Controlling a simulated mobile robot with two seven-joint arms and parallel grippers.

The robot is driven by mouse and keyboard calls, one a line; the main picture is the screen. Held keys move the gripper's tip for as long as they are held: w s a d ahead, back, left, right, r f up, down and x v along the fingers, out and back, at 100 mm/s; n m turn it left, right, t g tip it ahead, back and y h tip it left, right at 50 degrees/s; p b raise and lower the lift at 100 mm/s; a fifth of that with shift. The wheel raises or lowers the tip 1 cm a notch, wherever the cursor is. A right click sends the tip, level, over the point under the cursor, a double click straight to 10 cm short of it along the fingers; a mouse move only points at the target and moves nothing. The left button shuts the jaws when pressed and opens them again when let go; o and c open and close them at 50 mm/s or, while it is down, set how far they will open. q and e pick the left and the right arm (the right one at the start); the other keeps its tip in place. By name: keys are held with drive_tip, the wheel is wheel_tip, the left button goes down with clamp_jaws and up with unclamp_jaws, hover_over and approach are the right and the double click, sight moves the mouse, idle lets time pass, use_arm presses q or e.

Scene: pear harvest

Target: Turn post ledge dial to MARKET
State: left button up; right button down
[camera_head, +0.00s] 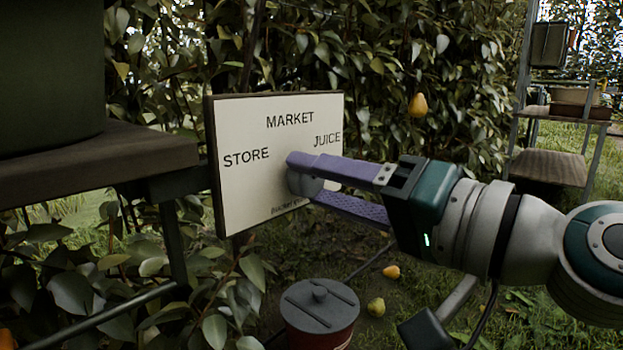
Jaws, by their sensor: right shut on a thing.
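A white dial board (247,187) stands in the middle of the head view, marked STORE at left, MARKET at top and JUICE at right. Its grey round dial knob (303,184) sits below the words, partly covered by my right gripper. My right gripper (300,178), with purple fingers, comes in from the right and is shut on the knob, one finger above and one below. Where the dial's pointer is aimed is hidden by the fingers. My left gripper is not in view.
A dark wooden ledge (100,165) with a big dark green container (50,75) stands at left. A lidded pot (320,312) is on the ground below the board. A pear (418,105) hangs in the hedge; others lie on the grass. Shelves (548,165) stand at right.

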drive_tip(key=shift+m, duration=0.4)
drive_tip(key=shift+c, duration=1.4)
unclamp_jaws()
drive_tip(key=shift+d, duration=0.1)
drive_tip(key=shift+s+d, duration=0.25)
drive_tip(key=b+v, duration=0.1)
drive_tip(key=v, duration=0.8)
